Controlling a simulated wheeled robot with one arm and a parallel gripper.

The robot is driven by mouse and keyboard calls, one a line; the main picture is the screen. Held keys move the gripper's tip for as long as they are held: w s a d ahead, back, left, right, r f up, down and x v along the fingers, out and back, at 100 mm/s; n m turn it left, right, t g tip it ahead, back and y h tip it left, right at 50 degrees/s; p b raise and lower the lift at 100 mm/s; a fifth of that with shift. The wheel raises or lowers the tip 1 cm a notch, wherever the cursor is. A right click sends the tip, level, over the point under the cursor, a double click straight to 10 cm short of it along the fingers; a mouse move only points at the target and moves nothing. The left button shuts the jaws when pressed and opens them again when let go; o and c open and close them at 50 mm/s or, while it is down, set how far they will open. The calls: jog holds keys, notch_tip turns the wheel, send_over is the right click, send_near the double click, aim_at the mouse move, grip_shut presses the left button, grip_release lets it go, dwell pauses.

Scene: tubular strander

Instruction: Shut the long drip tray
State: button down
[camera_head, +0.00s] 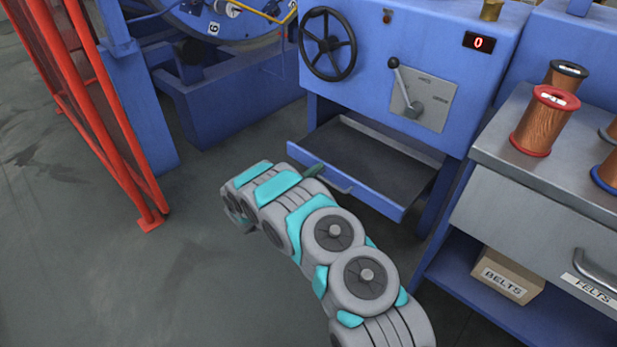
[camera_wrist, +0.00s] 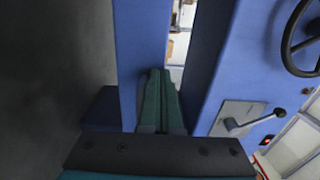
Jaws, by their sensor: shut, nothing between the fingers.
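The long drip tray (camera_head: 372,165) is a shallow blue tray with a dark inside, pulled out under the blue machine cabinet (camera_head: 420,50). Its blue front panel has a small grey handle (camera_head: 340,187). My gripper (camera_head: 314,169) is at the tray's front, near the left part of the panel and left of the handle. In the wrist view my green fingers (camera_wrist: 160,88) are shut together and hold nothing. They point along a blue panel there. I cannot tell whether the fingers touch the tray, and my arm hides part of the panel's lower side.
A black handwheel (camera_head: 327,44) and a lever (camera_head: 402,85) are on the cabinet face above. A red guard fence (camera_head: 110,130) stands at left. A grey bench (camera_head: 540,190) with copper spools (camera_head: 545,122) stands at right. Open floor (camera_head: 110,270) lies at left.

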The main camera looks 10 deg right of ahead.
aim_at(343, 159)
jog(key=b+x, duration=0.4)
jog(key=x, duration=1.1)
jog(key=shift+d+f, duration=0.1)
jog(key=shift+f, duration=0.1)
jog(key=shift+w+d+r, duration=0.1)
jog(key=shift+w+d, duration=0.1)
jog(key=shift+w+r, duration=0.15)
jog(key=shift+r, duration=0.05)
jog(key=shift+d+r, duration=0.1)
jog(key=shift+d, duration=0.05)
